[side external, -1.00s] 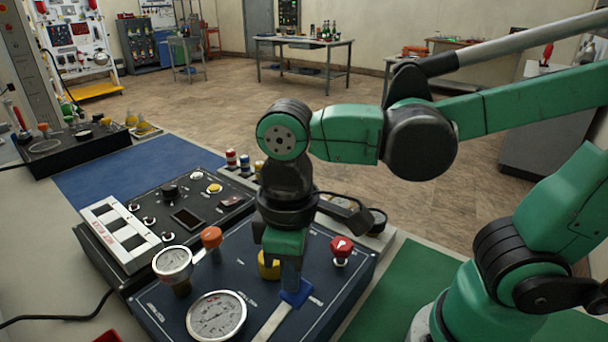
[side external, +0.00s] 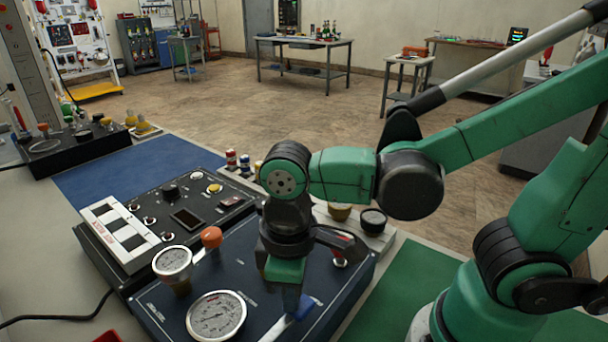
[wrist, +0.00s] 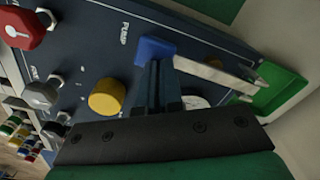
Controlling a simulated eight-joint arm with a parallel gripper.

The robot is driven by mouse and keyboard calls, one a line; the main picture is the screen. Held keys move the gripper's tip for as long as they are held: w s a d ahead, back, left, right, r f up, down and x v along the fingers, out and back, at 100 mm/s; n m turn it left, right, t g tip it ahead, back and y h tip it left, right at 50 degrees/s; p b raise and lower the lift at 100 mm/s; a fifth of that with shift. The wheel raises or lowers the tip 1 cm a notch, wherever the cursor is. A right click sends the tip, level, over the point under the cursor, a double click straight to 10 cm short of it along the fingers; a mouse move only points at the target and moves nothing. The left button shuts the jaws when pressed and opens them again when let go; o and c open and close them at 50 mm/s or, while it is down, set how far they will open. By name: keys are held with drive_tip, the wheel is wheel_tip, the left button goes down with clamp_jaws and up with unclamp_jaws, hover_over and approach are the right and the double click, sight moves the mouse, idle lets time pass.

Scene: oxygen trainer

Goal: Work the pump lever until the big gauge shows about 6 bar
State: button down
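The pump lever is a flat metal bar with a blue handle (side external: 304,307); the handle also shows in the wrist view (wrist: 156,50), beside the printed word PUMP. My gripper (side external: 290,312) points down at the handle. In the wrist view its fingers (wrist: 160,72) are close together, with their tips at the blue handle; I see no handle clasped between them. The big gauge (side external: 216,316) has a white face, in front at the lower middle of the side view. Its needle is too small to read.
A smaller gauge (side external: 172,262) and an orange knob (side external: 211,237) stand left of my gripper. A switch box (side external: 165,215) sits behind the panel.

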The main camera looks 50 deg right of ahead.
drive_tip(key=shift+r, duration=1.85)
idle(1.1)
idle(0.5)
idle(1.5)
drive_tip(key=shift+f, duration=0.1)
idle(0.5)
idle(1.1)
idle(0.4)
wheel_tip(320, 180, up, 7)
idle(0.6)
